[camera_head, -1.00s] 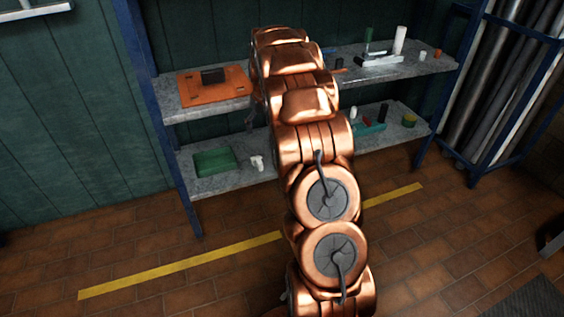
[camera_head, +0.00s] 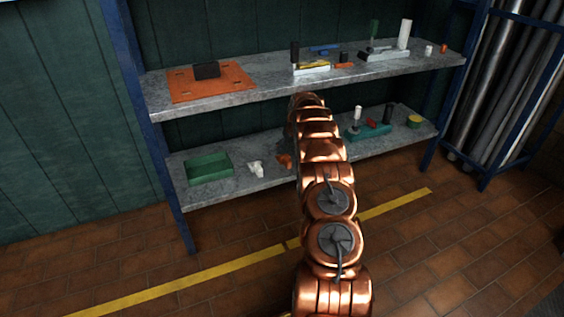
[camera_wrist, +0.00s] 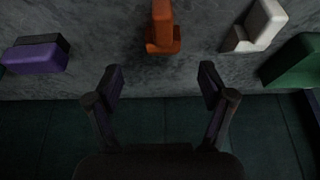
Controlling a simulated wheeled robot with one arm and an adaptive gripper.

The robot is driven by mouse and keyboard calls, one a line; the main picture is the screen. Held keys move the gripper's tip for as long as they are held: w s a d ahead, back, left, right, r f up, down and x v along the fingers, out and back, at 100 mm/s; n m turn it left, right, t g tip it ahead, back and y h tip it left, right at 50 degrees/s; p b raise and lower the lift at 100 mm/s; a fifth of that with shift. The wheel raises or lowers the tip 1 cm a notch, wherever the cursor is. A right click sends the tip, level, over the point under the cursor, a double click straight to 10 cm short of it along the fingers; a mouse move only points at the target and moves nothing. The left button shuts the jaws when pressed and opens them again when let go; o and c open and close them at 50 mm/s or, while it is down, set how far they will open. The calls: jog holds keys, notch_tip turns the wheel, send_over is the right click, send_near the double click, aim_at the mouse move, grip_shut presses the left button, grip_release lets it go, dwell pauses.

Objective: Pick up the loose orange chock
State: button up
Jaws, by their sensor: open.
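An orange chock (camera_head: 284,160) lies on the lower shelf in the head view, partly covered by my arm. In the wrist view an orange chock (camera_wrist: 162,30) shows at the top middle, an L-shaped piece with an upright block and a foot, cut off by the top edge. My gripper (camera_wrist: 160,80) is open and empty, its two fingers spread. The chock appears beyond the fingertips, roughly centred between them and apart from them. In the head view my gripper is hidden behind my copper arm.
A white chock (camera_wrist: 255,28) and a green tray (camera_wrist: 293,60) lie right of the orange chock in the wrist view; a purple block (camera_wrist: 37,55) lies left. The upper shelf (camera_head: 220,97) overhangs the lower one and carries an orange plate (camera_head: 210,84) and small parts.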

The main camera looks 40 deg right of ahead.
aim_at(285, 156)
jog(key=shift+w+f, duration=0.45)
jog(key=shift+f, duration=0.05)
jog(key=shift+b+x, duration=0.4)
jog(key=shift+x, duration=0.55)
jog(key=shift+s+a+b+x, duration=0.1)
jog(key=shift+b+x, duration=0.4)
jog(key=shift+x, duration=0.35)
jog(key=shift+s+a+b+x, duration=0.1)
jog(key=shift+b+x, duration=0.4)
jog(key=shift+x, duration=0.4)
jog(key=shift+w+d+f, duration=0.15)
jog(key=shift+w+f, duration=0.1)
jog(key=shift+f, duration=0.2)
jog(key=shift+w+f+b, duration=0.1)
jog(key=shift+f+b, duration=0.2)
jog(key=shift+f, duration=0.1)
jog(key=shift+r, duration=0.1)
jog(key=c, duration=1.3)
